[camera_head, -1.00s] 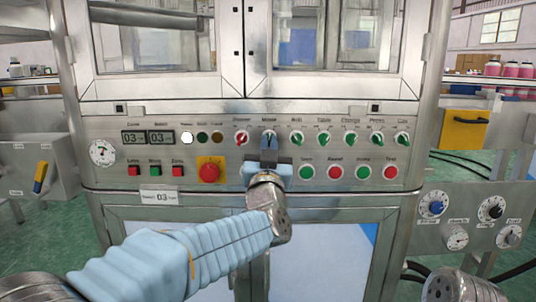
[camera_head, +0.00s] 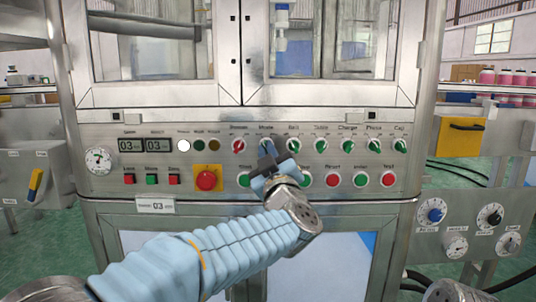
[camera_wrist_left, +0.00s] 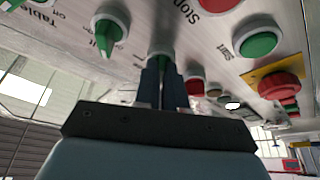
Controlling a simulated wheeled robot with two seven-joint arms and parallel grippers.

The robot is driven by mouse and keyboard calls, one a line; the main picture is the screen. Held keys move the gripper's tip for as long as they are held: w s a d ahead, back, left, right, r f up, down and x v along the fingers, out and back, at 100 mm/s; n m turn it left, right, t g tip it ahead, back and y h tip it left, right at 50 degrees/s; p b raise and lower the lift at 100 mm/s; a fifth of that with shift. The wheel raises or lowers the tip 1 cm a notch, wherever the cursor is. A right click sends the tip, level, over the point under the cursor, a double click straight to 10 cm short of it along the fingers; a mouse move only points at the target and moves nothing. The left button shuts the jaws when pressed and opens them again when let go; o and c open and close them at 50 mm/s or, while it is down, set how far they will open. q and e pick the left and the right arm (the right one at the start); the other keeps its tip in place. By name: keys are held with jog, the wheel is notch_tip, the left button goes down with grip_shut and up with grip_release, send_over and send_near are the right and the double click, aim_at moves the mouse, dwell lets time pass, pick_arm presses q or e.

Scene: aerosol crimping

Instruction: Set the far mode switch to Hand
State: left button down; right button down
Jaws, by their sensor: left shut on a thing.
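The Mode switch (camera_head: 265,145) is a rotary knob in the upper row of the steel control panel, second from the left of that row. My left gripper (camera_head: 268,157) is shut on it, and its fingers are tilted in the picture. In the left wrist view, the fingers (camera_wrist_left: 162,82) close around a green knob (camera_wrist_left: 160,57). The fingers hide most of the knob, so I cannot read its position.
Below are a red emergency button (camera_head: 207,178) on yellow and several push buttons, including a red one (camera_head: 333,180). Glazed doors stand above the panel.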

dwell(0.4)
pick_arm(q)
jog(key=c, duration=1.2)
grip_release()
jog(key=b+v, duration=0.1)
jog(key=v, duration=1.3)
